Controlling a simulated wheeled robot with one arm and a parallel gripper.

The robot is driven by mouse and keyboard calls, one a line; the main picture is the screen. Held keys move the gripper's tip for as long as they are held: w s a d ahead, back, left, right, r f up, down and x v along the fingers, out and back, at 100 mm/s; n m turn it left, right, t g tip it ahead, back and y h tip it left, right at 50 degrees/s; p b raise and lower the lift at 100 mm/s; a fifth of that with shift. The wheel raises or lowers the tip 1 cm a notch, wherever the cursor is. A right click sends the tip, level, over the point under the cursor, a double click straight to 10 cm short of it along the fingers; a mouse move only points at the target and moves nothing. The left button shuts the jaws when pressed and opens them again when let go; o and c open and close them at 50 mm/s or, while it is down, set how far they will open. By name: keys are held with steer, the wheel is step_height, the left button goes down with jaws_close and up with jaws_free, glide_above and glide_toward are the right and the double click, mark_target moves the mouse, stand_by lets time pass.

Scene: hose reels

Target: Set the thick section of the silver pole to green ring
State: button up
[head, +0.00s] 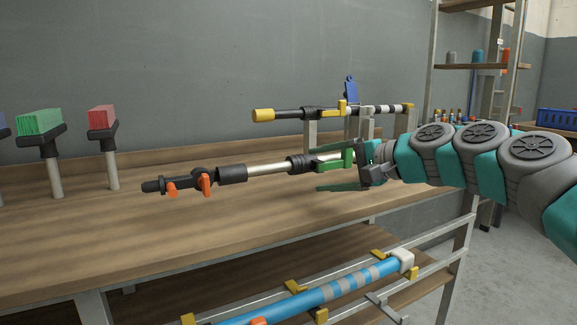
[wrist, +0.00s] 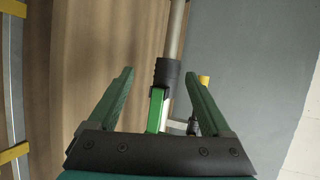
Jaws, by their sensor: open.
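The silver pole (head: 267,169) lies lengthwise above the bench, with a dark head and orange levers at its left end. A black collar (head: 300,164) with a green lever (head: 348,158) sits toward its right. In the wrist view, the silver pole (wrist: 176,30) runs up from the black collar (wrist: 167,72), with the green lever (wrist: 155,110) below. My gripper (head: 338,168) is open, its green fingers on either side of the collar and lever. The wrist view also shows my gripper (wrist: 158,72) with gaps on both sides. I cannot make out a green ring.
A second pole (head: 285,114) with yellow ends and a black-and-white banded part rests on stands behind. A blue pole (head: 340,288) lies on the lower rack. Green (head: 40,122) and red (head: 102,117) blocks stand on posts at left. The bench front is clear.

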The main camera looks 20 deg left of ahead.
mark_target(304, 165)
steer(key=shift+w+a+r+m, duration=0.15)
steer(key=shift+w+a+m, duration=0.1)
steer(key=shift+w, duration=0.3)
steer(key=shift+w+a+r+m, duration=0.15)
steer(key=shift+w+a, duration=0.1)
steer(key=shift+w, duration=0.25)
steer(key=shift+w+a+f, duration=0.1)
steer(key=shift+w+a, duration=0.05)
steer(key=shift+a, duration=0.2)
steer(key=shift+p+x, duration=0.3)
steer(key=shift+x, duration=3.2)
steer(key=shift+w, duration=0.1)
steer(key=shift+c, duration=0.4)
jaws_close()
